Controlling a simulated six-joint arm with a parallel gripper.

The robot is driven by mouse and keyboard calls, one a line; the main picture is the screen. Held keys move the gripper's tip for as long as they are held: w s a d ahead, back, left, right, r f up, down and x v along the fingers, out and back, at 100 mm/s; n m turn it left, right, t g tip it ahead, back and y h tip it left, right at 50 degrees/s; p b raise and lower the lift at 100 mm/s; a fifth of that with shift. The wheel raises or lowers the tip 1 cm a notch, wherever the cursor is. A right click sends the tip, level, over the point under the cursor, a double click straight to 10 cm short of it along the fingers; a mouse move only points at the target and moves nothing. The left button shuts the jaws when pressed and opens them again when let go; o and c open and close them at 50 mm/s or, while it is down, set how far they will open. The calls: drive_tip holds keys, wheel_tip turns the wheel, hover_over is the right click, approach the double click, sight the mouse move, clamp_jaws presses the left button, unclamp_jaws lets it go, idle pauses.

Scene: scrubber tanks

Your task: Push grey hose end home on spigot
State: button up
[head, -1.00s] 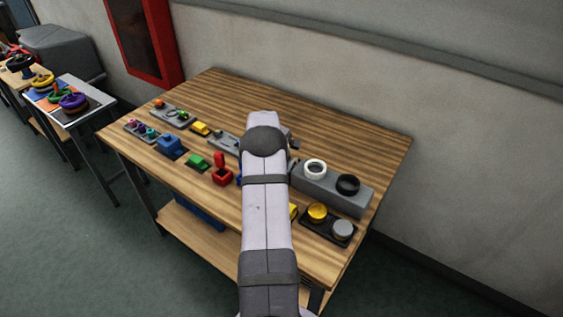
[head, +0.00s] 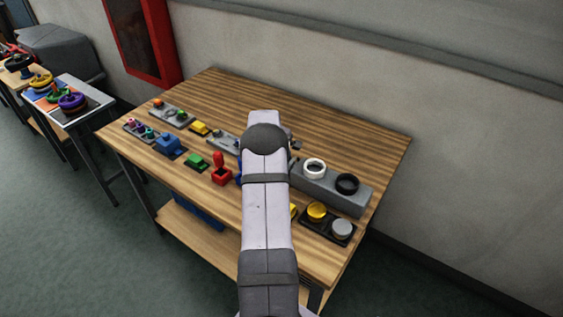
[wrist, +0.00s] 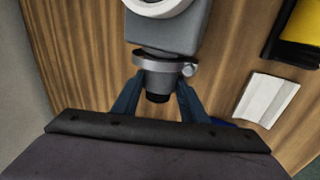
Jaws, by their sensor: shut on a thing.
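In the wrist view, the grey hose end (wrist: 158,79) lies between the two blue fingers of my gripper (wrist: 160,86), which is shut on it. It has a lighter grey clamp band with a small screw (wrist: 189,70) on its right side, and a dark opening faces me. It sits up against the near face of the grey tank block (wrist: 165,35), in line with it. The spigot is hidden, so how far the hose end covers it cannot be told. In the head view, my arm hides the hose end; the grey block (head: 330,188) shows right of it.
The block carries a white ring (head: 314,168) and a black ring (head: 347,184). A dark tray with a yellow cap (head: 317,211) and a grey cap (head: 341,229) stands in front. A pale flat plate (wrist: 267,98) lies right of my gripper. The table's back right is bare.

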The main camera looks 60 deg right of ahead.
drive_tip(key=shift+s, duration=0.45)
drive_tip(key=o, duration=1.5)
drive_tip(key=shift+c, duration=0.2)
drive_tip(key=shift+r, duration=0.1)
drive_tip(key=shift+a+r+b, duration=0.2)
drive_tip(key=shift+r+b, duration=0.1)
drive_tip(key=shift+r, duration=0.2)
drive_tip(key=b+v, duration=0.2)
drive_tip(key=v, duration=0.4)
